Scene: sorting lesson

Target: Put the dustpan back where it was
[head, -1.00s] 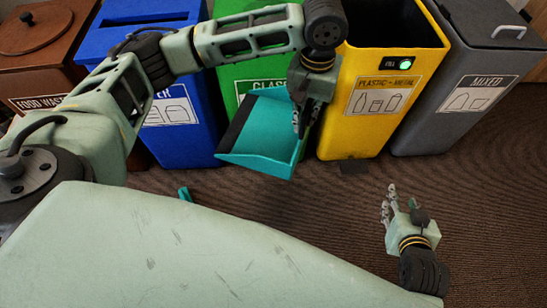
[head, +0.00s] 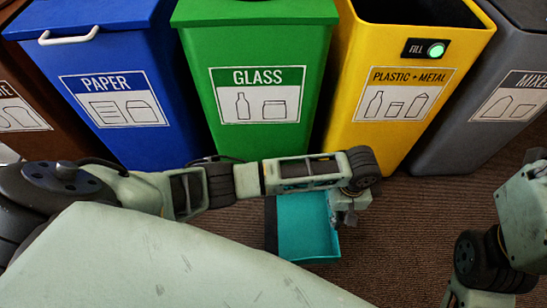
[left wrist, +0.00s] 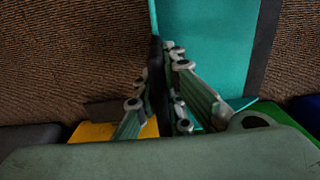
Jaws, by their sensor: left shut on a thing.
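The teal dustpan (head: 308,226) is low over the brown floor in front of the green and yellow bins, its dark lip toward the left. I cannot tell if it touches the floor. My left gripper (head: 347,207) is at its right side, shut on it. In the left wrist view, the fingers (left wrist: 158,95) close around a dark part beside the teal pan (left wrist: 207,45); the grip itself is partly hidden.
A row of bins stands behind: brown (head: 18,118), blue paper (head: 112,60), green glass (head: 258,55), yellow plastic and metal (head: 395,125), and grey mixed (head: 455,130). The yellow bin is open on top. Bare carpet (head: 400,240) lies right of the dustpan.

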